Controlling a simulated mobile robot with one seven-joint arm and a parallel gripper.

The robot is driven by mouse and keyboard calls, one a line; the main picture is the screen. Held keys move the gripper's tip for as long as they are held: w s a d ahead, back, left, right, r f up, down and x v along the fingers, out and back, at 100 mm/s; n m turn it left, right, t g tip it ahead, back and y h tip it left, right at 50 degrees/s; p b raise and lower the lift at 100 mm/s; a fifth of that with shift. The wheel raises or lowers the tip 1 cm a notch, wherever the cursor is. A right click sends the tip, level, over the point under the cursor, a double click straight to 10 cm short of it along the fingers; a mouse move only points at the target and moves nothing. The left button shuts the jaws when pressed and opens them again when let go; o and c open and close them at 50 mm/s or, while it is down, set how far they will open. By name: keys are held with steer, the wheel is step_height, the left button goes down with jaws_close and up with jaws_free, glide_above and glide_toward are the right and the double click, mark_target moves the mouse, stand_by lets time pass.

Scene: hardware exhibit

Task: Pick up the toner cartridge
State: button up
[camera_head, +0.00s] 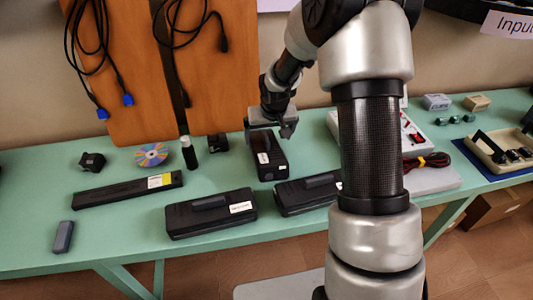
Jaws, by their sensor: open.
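Several black items that could be the toner cartridge lie on the green table (35,215). A black block (268,163) with a white label lies lengthwise, pointing away from me. My gripper (270,131) is open at its far end, just above or around it; I cannot tell whether they touch. A wide black case (210,216) with a raised grip and white label lies nearer the front edge. A similar black case (300,197) lies to its right, partly hidden by my arm. No label is readable.
Left are a long black bar (115,194), a grey block (63,237), a colourful disc (151,155) and a dark bottle (189,153). An orange-brown board (150,60) with hanging cables stands behind. A beige tray (490,155) is right. The front left table is mostly clear.

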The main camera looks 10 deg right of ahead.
steer(key=x, duration=0.5)
steer(key=shift+a+f, duration=0.25)
steer(key=shift+f, duration=0.15)
steer(key=c, duration=1.7)
steer(key=shift+w+r, duration=0.1)
steer(key=shift+c, duration=0.2)
